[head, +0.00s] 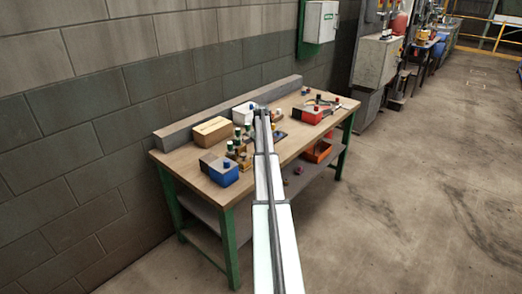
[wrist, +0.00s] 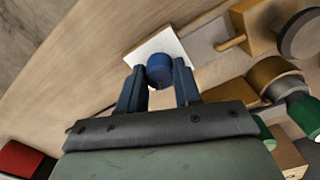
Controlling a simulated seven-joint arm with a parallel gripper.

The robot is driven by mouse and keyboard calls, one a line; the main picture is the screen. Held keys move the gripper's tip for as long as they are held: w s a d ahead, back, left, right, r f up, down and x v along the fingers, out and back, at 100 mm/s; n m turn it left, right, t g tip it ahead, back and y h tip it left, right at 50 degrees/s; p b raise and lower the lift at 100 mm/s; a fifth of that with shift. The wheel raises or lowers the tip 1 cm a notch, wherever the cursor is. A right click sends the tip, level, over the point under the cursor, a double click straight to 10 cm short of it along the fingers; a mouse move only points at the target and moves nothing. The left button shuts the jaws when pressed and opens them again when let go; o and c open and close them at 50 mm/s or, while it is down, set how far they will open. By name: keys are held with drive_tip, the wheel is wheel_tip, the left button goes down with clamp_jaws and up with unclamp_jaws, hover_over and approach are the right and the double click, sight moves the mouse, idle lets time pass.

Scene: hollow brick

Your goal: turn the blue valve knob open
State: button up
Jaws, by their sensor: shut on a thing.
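A round blue valve knob (wrist: 160,71) sits on a square white base (wrist: 148,47) in the wrist view. The two fingers of my gripper (wrist: 158,79) are on its left and right sides, shut on it. The near side of the knob and the finger contact are partly hidden. In the head view my gripper (head: 262,112) is at the far end of my arm, over the back middle of the bench, beside a white box (head: 241,114). My arm covers part of that area.
The wooden bench (head: 196,169) holds a blue-and-grey box (head: 220,174), a tan block (head: 212,130), a red box (head: 307,116) and several small fittings. A grey beam (head: 187,131) runs along the back.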

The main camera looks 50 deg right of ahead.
drive_tip(key=m, duration=0.5)
drive_tip(key=shift+m, duration=0.3)
drive_tip(key=m, duration=0.5)
drive_tip(key=shift+m, duration=0.4)
drive_tip(key=o, duration=1)
drive_tip(key=shift+o, duration=0.2)
drive_tip(key=shift+r, duration=0.1)
wheel_tip(320, 180, up, 14)
drive_tip(key=shift+f, duration=0.2)
